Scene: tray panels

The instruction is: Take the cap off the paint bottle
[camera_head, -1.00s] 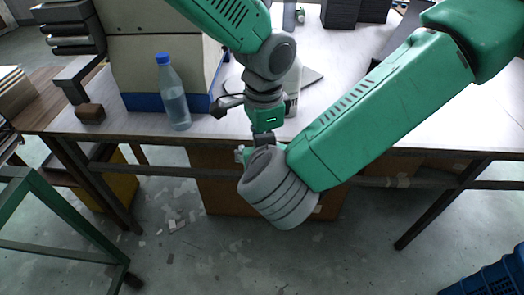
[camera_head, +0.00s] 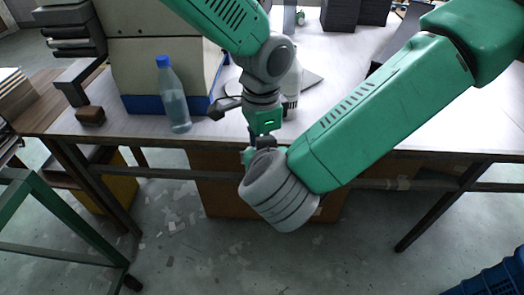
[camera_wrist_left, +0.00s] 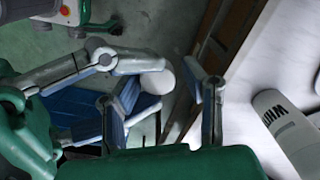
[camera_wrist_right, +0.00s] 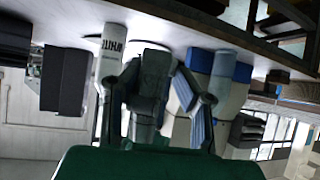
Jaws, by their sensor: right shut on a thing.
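A small item with a rounded white end (camera_wrist_left: 158,81) shows in the left wrist view, between the fingers of my right gripper (camera_wrist_right: 155,85), which is shut on it. It seems to be the paint bottle with its cap; the rest is hidden by the fingers. My left gripper (camera_wrist_left: 161,82) is open, one finger on each side of the white end, with gaps visible in the picture. Contact cannot be told. In the head view my left gripper (camera_head: 252,143) meets my right wrist in front of the table edge, and the held item is hidden.
A clear bottle with a blue cap (camera_head: 173,98) stands on the table (camera_head: 345,110). A white lettered bottle (camera_head: 291,86) stands behind my left wrist. A large beige machine with a blue base (camera_head: 150,50) is at the left. A blue crate (camera_head: 497,282) lies at bottom right.

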